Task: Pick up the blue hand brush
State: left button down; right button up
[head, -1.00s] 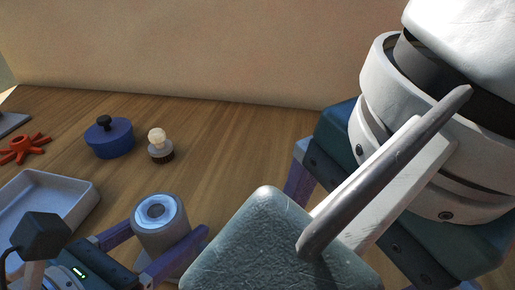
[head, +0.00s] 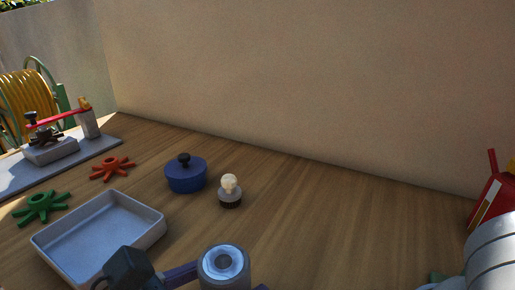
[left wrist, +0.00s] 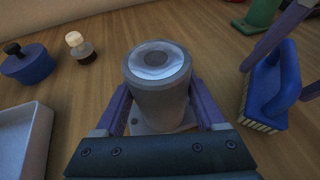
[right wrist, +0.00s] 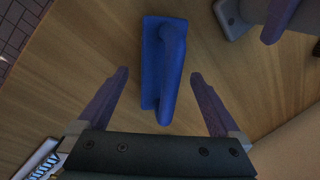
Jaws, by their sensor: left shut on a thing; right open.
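The blue hand brush (right wrist: 163,65) lies on the wooden table, between and just beyond the spread fingers of my right gripper (right wrist: 160,77), which is open and empty. The left wrist view also shows the brush (left wrist: 272,92), its pale bristles at the lower edge and the right gripper's fingers on either side of it. My left gripper (left wrist: 160,102) is shut on a grey cylinder (left wrist: 158,98) with a round, pale top. The cylinder also shows at the bottom of the head view (head: 224,270). The brush and right gripper are out of the head view.
A grey tray (head: 100,238), blue lidded pot (head: 186,175) and small bulb-topped thing (head: 230,192) stand at left. Red (head: 112,168) and green (head: 42,207) star-shaped pieces lie farther left. A red object (head: 492,205) stands at right. The back middle is clear.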

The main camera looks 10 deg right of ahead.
jog(key=shift+w+a+f, duration=0.1)
jog(key=shift+w+f, duration=0.1)
jog(key=shift+f, duration=0.7)
jog(key=shift+c, duration=0.2)
grip_shut()
notch_tip(320, 180, up, 10)
jog(key=shift+r, duration=0.1)
jog(key=c, duration=0.6)
grip_release()
jog(key=c, duration=0.6)
